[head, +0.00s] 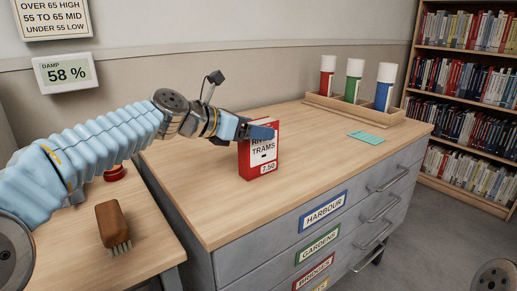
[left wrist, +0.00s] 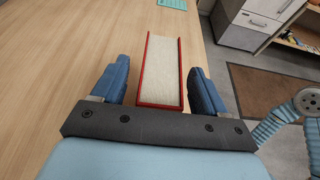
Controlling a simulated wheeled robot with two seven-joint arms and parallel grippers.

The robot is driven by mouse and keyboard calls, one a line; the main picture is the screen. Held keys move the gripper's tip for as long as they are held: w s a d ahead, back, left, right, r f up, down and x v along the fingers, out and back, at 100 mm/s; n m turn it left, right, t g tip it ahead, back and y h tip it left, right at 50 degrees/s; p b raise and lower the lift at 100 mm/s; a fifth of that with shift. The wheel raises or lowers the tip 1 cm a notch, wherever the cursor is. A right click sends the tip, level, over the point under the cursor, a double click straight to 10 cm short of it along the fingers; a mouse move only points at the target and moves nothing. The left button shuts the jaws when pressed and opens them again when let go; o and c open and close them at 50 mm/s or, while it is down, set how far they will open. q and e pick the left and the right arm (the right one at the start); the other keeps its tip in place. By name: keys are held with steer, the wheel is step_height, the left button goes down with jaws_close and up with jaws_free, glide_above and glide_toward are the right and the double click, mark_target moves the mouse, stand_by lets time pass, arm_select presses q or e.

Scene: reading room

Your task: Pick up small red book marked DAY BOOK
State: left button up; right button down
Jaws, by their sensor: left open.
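A red book (head: 260,165) stands upright on the wooden top of the drawer cabinet. My left gripper (head: 256,130) is at the book's top, partly covering the label. In the left wrist view the book (left wrist: 162,72) shows its pale page edges and red covers between the two open blue fingers of my left gripper (left wrist: 160,68), with a gap on each side. My right gripper is out of view.
A wooden rack (head: 345,110) with red, green and blue white-capped tubes stands at the cabinet's back. A teal card (head: 366,137) lies before it. A brown brush (head: 113,225) lies on the lower left table. The cabinet top (head: 205,205) left of the book is clear.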

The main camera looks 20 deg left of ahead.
arm_select(q)
steer(key=shift+x, duration=0.9)
steer(key=shift+c, duration=0.4)
jaws_close()
